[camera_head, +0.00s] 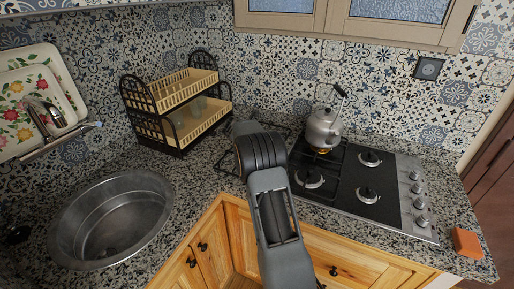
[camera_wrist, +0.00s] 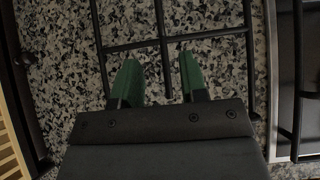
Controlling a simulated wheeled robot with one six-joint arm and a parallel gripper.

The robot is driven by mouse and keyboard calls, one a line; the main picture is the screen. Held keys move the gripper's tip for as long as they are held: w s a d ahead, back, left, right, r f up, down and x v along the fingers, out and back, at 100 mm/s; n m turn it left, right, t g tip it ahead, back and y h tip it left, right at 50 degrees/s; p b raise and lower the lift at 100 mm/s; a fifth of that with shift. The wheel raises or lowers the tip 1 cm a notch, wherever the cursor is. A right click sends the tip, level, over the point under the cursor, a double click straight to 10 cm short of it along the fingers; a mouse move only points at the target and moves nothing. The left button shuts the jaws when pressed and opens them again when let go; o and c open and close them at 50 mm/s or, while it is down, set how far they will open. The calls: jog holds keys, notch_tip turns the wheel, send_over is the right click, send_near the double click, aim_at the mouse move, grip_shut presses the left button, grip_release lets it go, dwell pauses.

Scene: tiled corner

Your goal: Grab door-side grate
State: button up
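A black wire grate (camera_wrist: 211,35) lies on the speckled counter in the wrist view, with a long cross bar and several bars meeting it. In the head view part of it shows on the counter (camera_head: 222,163), left of the stove, mostly hidden behind my arm. My gripper (camera_wrist: 158,72) is open, its two green fingers apart over the grate. One bar appears between the fingers in the picture; I see no contact. The gripper itself is hidden behind my arm in the head view.
The stove (camera_head: 385,200) is to the right, with a kettle (camera_head: 323,128) at its back left. A two-tier dish rack (camera_head: 180,105) stands behind, left of my arm. A round sink (camera_head: 112,220) is at left, and an orange sponge (camera_head: 466,242) at far right.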

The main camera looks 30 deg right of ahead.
jog(key=shift+p+x, duration=0.45)
jog(key=shift+x, duration=1.95)
jog(key=shift+s+d+r, duration=0.1)
grip_shut()
jog(key=shift+r, duration=0.2)
